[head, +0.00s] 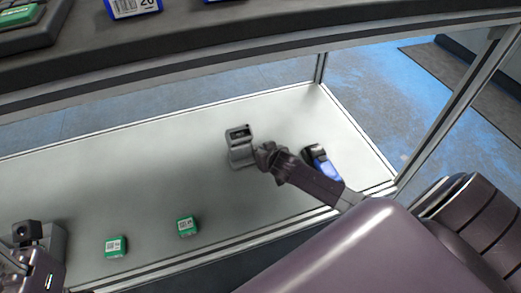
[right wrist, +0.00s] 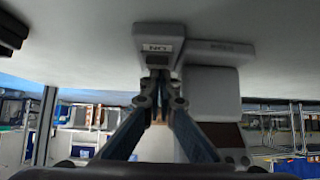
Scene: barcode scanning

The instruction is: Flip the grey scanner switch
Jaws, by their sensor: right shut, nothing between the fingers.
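The grey scanner (head: 240,150) stands on the white table, a dark panel on its top. In the right wrist view the grey scanner body (right wrist: 208,92) appears upside down, with a label reading "ON" on a grey block (right wrist: 158,35) beside it. My right gripper (head: 262,156) is shut and empty, close against the scanner's right side. In the right wrist view its fingertips (right wrist: 158,88) are together just at the labelled block; I cannot tell whether they touch it. My left gripper (head: 14,266) shows only partly at the lower left edge; its fingers are unclear.
A blue and black handheld device (head: 322,163) lies right of the scanner, beside my right arm. A dark shelf (head: 200,55) overhangs the back. The table's left middle is clear.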

